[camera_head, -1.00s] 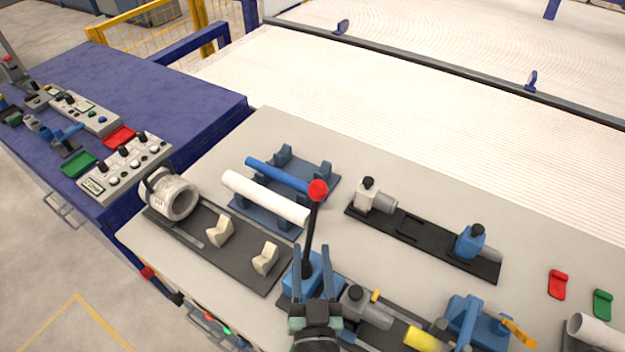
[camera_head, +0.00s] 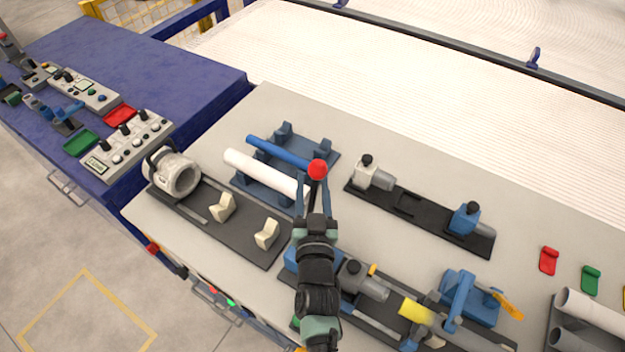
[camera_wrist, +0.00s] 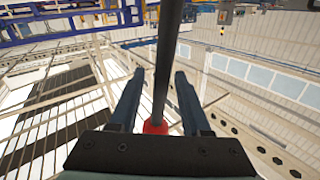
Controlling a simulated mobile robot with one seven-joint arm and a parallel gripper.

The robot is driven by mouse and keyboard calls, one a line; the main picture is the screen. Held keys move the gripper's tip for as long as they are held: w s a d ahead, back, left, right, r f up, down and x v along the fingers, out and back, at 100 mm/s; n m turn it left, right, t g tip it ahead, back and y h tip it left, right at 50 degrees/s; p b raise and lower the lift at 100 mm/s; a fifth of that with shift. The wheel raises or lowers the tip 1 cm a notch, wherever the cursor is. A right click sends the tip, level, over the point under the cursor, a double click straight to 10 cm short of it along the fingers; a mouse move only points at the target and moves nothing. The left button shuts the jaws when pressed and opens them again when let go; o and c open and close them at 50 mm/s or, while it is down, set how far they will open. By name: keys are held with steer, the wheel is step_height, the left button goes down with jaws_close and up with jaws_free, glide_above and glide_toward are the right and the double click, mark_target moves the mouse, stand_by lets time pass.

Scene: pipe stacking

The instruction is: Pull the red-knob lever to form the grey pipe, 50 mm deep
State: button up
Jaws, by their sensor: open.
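The red knob (camera_head: 317,169) tops a dark lever whose blue base (camera_head: 297,262) is partly hidden by my arm. My gripper (camera_head: 313,183) is open just below the knob in the head view, its fingers on either side of the lever. In the wrist view, the dark lever shaft (camera_wrist: 168,60) runs between the open fingers (camera_wrist: 158,88), and the red knob (camera_wrist: 155,127) shows by the palm. I see no firm finger contact. A grey pipe with a yellow end (camera_head: 415,311) lies in the fixture right of the lever base; my arm hides part of this fixture.
A blue rack (camera_head: 328,152) holding a white and a blue pipe stands behind the lever. A black rail fixture (camera_head: 410,203) lies to its right. A grey ring machine (camera_head: 177,175) is at left. A rack of grey pipes (camera_head: 590,312) is at right. The table is clear around (camera_head: 400,145).

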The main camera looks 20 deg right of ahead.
steer(key=shift+w+d, duration=0.25)
steer(key=shift+w, duration=0.35)
jaws_close()
stand_by(1.1)
